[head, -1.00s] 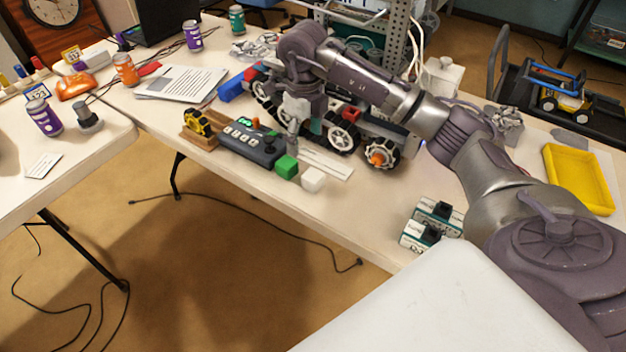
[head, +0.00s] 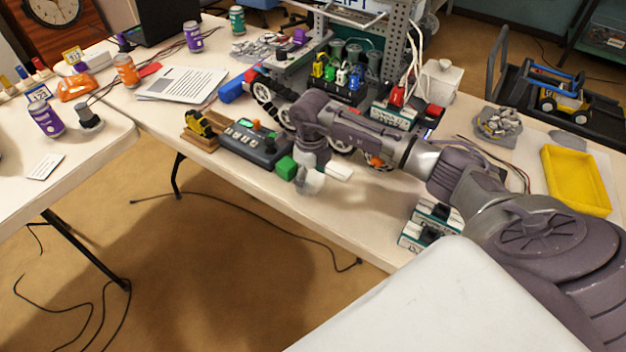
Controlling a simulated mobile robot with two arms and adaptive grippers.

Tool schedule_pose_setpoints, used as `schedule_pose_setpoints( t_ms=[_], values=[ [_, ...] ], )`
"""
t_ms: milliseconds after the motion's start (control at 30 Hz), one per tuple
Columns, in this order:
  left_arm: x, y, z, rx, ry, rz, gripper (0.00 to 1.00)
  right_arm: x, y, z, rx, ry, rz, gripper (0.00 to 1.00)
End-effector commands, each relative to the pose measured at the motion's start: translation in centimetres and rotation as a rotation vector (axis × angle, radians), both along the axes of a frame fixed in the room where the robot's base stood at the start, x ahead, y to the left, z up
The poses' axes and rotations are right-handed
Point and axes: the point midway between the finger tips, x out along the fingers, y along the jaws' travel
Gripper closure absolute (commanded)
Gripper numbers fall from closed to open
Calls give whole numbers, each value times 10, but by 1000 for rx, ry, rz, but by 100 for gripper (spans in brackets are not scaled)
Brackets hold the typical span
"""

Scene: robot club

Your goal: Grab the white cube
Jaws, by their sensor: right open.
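My right gripper (head: 308,184) points down at the front edge of the table, beside the green cube (head: 286,168). It is open. It covers the spot where the white cube stood in the earlier view, so the white cube is hidden or nearly so. I cannot tell whether the cube is between the fingers. The green cube stands just left of the gripper, by the control box. My left gripper is not in view.
The dark control box (head: 255,145) stands left of the green cube. A wheeled robot and a metal frame are behind my arm. Battery packs (head: 430,225) lie to the right near the front edge. A yellow tray (head: 576,180) is at far right.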

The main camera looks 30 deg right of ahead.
Motion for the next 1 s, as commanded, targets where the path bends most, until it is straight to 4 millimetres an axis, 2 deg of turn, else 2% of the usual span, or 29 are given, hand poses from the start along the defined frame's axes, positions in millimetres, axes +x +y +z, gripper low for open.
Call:
schedule_pose_setpoints(
  t_ms=[233,267,633,1000],
  values=[
    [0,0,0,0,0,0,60,0,0,-2,-1,-1,1,24],
    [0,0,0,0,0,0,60,0,0,-2,-1,-1,1,27],
    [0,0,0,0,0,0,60,0,0,-2,-1,-1,0,88],
    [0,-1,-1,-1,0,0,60,1,0,5,-1,-4,0,88]
  ],
)
